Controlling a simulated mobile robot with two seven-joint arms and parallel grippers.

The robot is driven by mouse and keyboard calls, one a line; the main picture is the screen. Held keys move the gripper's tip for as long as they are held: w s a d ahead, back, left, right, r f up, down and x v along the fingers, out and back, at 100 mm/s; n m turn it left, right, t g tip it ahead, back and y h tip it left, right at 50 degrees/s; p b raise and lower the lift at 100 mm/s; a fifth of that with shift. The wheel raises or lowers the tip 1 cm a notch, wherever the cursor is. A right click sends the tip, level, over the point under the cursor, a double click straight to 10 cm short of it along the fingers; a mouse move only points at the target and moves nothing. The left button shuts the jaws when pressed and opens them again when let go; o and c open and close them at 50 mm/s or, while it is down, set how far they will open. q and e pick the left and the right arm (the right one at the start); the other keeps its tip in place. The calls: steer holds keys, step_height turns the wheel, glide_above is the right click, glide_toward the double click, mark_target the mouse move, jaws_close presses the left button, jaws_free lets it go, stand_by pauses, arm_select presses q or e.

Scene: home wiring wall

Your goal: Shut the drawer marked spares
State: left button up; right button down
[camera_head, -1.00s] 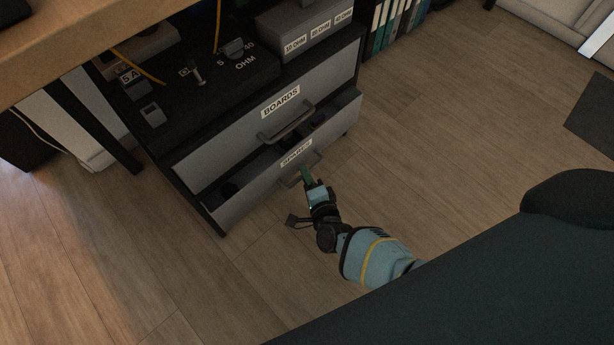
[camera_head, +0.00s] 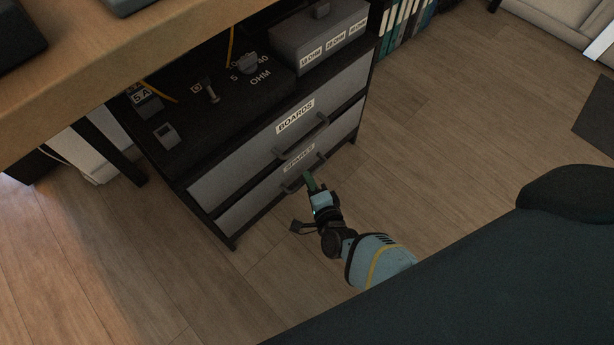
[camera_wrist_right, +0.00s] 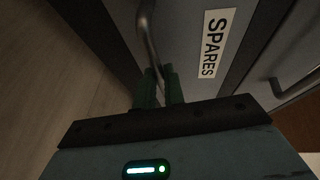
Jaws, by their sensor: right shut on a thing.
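The spares drawer (camera_head: 262,199) is the lower drawer of the dark cabinet. Its front now lies about flush with the boards drawer above, with no open gap showing. Its label also shows in the right wrist view (camera_wrist_right: 217,43). My right gripper (camera_head: 311,183) is at the drawer's bar handle (camera_head: 292,187). In the right wrist view, its green fingers (camera_wrist_right: 158,88) are shut on the handle (camera_wrist_right: 148,38). The fingertips partly hide the handle. My left gripper is not in view.
The boards drawer (camera_head: 241,160) above is shut, and its handle (camera_head: 300,137) sticks out. A wooden desk top (camera_head: 120,60) overhangs at upper left. A grey labelled box (camera_head: 320,35) stands on the cabinet. The floor to the right (camera_head: 450,120) is clear.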

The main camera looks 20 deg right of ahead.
steer(key=shift+w+a, duration=0.15)
steer(key=shift+w, duration=0.15)
steer(key=c, duration=1.5)
jaws_free()
steer(key=shift+s, duration=0.15)
arm_select(q)
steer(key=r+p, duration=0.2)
steer(key=p, duration=0.1)
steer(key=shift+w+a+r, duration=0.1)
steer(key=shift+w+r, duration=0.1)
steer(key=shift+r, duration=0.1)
arm_select(e)
steer(key=s+r, duration=0.1)
steer(key=s, duration=0.6)
steer(key=shift+s+r, duration=0.25)
steer(key=shift+s, duration=0.1)
steer(key=shift+a, duration=0.1)
arm_select(q)
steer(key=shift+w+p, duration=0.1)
steer(key=shift+p, duration=0.2)
